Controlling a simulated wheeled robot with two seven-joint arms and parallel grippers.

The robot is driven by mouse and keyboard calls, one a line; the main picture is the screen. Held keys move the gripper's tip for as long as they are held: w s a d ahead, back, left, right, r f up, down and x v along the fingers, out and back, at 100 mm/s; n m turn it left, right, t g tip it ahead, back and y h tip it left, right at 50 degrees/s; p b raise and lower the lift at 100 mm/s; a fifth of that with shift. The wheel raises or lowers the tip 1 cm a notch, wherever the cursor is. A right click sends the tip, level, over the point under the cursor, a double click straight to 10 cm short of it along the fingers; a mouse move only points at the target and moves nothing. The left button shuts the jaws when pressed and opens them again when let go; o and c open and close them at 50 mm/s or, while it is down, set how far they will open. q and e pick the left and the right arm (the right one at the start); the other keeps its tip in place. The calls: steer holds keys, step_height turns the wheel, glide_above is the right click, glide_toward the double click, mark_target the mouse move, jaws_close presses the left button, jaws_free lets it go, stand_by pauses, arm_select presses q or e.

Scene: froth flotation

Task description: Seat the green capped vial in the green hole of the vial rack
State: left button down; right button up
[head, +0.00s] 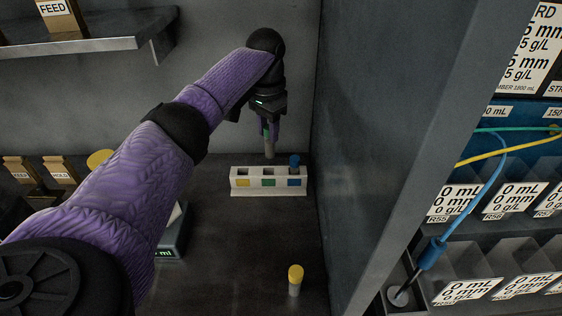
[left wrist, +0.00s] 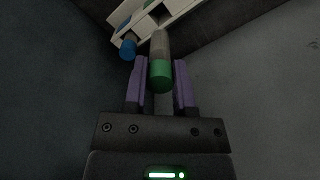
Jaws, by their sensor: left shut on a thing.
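My left gripper (head: 269,128) is shut on the green capped vial (head: 269,149), which hangs upright above the vial rack (head: 238,191). In the left wrist view the green cap (left wrist: 161,75) sits between the two purple fingers, with the vial's pale body pointing to the rack (left wrist: 190,8). The rack has yellow, green and blue marked holes. The vial's lower end is over or just behind the green hole (head: 269,172); I cannot tell which. A blue capped vial (head: 294,161) stands in the blue hole. My right gripper is not in view.
A yellow capped vial (head: 295,281) stands upright on the counter in front of the rack. A device with a green display (head: 165,252) is partly behind my left arm. A grey partition (head: 365,150) rises right of the rack. Counter between rack and yellow vial is clear.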

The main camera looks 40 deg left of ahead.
mark_target(268, 157)
arm_select(q)
steer(key=f+b, duration=0.1)
steer(key=f, duration=0.4)
steer(key=f+b, duration=0.1)
steer(key=f, duration=0.2)
steer(key=shift+s+b, duration=0.25)
steer(key=shift+b, duration=0.05)
steer(key=shift+f, duration=0.25)
steer(key=shift+r, duration=0.15)
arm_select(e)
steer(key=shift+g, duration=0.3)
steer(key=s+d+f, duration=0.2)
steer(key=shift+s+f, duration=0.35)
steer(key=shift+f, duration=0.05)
arm_select(q)
steer(key=shift+c, duration=2.2)
jaws_free()
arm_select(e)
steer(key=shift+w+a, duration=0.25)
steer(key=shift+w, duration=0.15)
arm_select(q)
step_height(268, 157, up, 12)
steer(key=p, duration=0.4)
steer(key=shift+r, duration=0.1)
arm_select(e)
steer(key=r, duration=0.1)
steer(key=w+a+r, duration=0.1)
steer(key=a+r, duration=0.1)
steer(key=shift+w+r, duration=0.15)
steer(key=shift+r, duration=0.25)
